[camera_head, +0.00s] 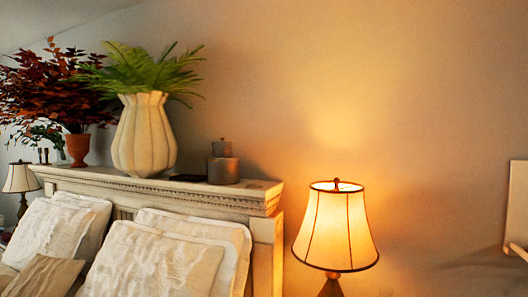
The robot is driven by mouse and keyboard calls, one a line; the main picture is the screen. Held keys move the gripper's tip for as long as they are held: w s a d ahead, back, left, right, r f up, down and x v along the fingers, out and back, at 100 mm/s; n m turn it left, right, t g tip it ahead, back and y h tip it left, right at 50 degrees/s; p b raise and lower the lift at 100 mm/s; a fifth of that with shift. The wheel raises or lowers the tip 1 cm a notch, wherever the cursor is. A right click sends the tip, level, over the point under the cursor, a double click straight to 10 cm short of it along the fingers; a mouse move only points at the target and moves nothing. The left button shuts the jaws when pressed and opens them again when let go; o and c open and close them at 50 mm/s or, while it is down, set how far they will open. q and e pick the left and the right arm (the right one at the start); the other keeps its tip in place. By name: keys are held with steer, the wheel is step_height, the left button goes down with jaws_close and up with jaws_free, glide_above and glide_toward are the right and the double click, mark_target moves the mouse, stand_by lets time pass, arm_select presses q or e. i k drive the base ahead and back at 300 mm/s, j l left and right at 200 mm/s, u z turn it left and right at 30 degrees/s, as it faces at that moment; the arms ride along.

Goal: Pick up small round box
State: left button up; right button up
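Two dark grey round boxes are stacked on the ledge of the headboard, near its right end. The smaller round box (222,148) rests on the larger round box (223,171) and has a small knob on top. I cannot tell which of the two the task names. Neither of my grippers is in view.
A white ribbed vase (145,138) with a fern stands left of the boxes on the headboard (150,186). Pillows (155,262) lean below. A lit lamp (336,232) stands at the right.

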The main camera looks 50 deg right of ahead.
mark_target(219, 151)
steer(key=l+z, duration=0.1)
steer(key=z, duration=1.5)
